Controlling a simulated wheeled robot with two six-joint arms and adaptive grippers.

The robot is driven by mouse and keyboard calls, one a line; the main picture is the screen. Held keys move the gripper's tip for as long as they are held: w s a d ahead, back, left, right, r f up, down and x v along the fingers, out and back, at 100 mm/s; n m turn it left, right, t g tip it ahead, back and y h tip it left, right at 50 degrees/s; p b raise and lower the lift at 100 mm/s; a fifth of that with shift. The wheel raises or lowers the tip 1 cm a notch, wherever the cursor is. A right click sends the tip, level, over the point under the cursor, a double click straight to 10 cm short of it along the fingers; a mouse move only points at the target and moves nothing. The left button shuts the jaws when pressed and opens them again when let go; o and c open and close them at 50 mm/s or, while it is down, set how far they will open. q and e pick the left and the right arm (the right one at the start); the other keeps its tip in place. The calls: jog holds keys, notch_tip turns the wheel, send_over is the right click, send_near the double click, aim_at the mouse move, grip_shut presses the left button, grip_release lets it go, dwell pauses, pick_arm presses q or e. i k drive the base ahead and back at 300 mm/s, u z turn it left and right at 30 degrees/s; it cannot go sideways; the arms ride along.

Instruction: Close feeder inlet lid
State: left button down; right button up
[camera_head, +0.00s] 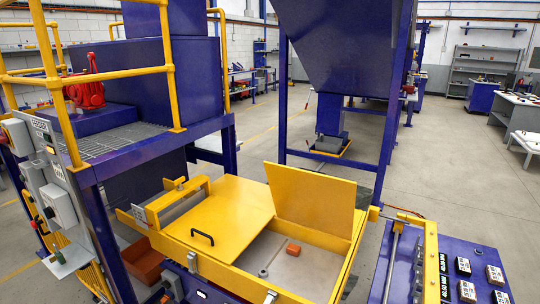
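The yellow feeder box (345,243) stands low in the middle foreground. A flat yellow panel with a black handle (202,237) covers the left part of its top. A second yellow panel (312,195) stands raised and tilted at the back right of the opening. Which panel is the inlet lid I cannot tell for certain. Neither of my grippers shows in the head view.
A blue frame with yellow railing (110,70) and a control panel (60,205) stands at the left. A blue hopper (340,50) on legs rises behind the box. A blue unit with labelled parts (450,265) sits at the right front. Open floor (455,160) lies beyond.

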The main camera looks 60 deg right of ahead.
aim_at(316, 200)
jog(key=i, duration=0.65)
jog(key=z, duration=3)
